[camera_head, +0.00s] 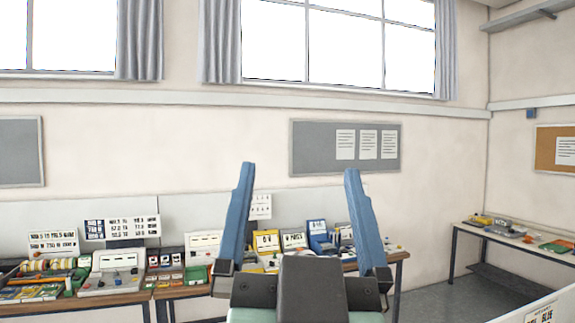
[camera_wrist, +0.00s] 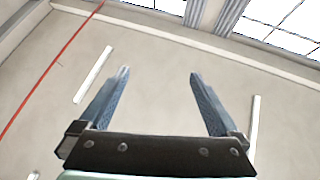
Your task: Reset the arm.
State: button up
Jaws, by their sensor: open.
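My gripper (camera_head: 298,170) is in the lower middle of the head view, raised in front of the far wall. Its two blue fingers stand wide apart and point upward, with nothing between them. My gripper also shows in the wrist view (camera_wrist: 158,74), open and empty, with the wall behind it. The fingers touch nothing that I can see.
A long table (camera_head: 133,298) with several devices and boxes stands along the far wall, partly hidden behind my gripper. A second table (camera_head: 515,240) stands at the right wall. A white panel (camera_head: 545,308) shows at the lower right. Grey floor (camera_head: 430,300) is bare between the tables.

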jog(key=s+a+r+n+t, duration=0.1)
jog(key=s+r+t, duration=0.1)
jog(key=s+r, duration=0.2)
jog(key=shift+s+r, duration=0.4)
jog(key=shift+s, duration=0.2)
